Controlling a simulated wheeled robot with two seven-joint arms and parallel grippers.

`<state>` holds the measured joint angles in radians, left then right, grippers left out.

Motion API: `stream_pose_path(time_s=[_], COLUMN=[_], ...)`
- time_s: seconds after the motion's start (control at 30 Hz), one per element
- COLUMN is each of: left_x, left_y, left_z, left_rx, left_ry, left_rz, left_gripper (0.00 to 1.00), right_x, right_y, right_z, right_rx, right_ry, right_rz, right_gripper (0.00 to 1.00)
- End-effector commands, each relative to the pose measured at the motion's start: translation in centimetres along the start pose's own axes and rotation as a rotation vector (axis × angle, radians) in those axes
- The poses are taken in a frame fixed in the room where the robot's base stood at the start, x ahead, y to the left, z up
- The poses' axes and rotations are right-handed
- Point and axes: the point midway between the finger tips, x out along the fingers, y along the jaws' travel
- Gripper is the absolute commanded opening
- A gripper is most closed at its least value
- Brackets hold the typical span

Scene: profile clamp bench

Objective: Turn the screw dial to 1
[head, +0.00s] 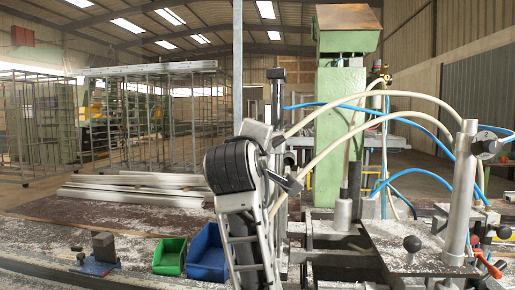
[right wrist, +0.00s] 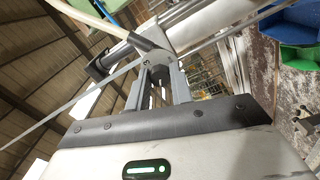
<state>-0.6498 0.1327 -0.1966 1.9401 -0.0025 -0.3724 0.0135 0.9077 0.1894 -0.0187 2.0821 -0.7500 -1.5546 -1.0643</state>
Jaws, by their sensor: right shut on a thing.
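A bar with a dark end crosses just beyond the fingertips. No number or mark on the dial can be read. In the head view a black ridged joint and grey links, apparently my arm, stand in the middle and hide what is behind them. The right fingertips and the dial cannot be made out there. My left gripper is not in view.
A green bin (head: 169,257) and a blue bin (head: 207,257) stand left of the arm. A small blue-based vice (head: 99,254) is farther left. The green machine column (head: 338,130), hoses (head: 375,116) and a steel post (head: 461,190) crowd the right. Metal profiles (head: 135,190) lie behind.

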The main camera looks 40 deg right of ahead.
Motion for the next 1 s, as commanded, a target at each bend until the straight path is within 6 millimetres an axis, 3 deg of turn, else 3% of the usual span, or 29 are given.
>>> stream_pose_path(time_s=[0.27,0.3,0.37,0.73,0.87,1.0], left_x=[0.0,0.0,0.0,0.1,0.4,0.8], left_y=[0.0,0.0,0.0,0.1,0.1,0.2], left_z=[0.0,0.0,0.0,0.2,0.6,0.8], left_rx=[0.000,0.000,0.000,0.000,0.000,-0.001], left_ry=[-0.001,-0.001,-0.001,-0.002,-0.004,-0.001], left_rz=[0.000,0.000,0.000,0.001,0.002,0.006], left_gripper=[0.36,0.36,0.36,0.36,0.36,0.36], right_x=[0.0,0.0,0.0,-0.7,-2.6,-5.9], right_y=[0.0,0.0,0.0,0.0,-0.1,-0.2], right_z=[-0.1,-0.1,-0.1,-0.1,0.0,0.0], right_rx=[-0.002,-0.002,-0.002,0.001,0.004,0.005], right_ry=[0.003,0.003,0.002,0.002,0.005,0.008], right_rz=[0.000,0.000,0.000,0.001,0.001,0.002], right_gripper=[0.00,0.33,0.44,0.44,0.44,0.44])
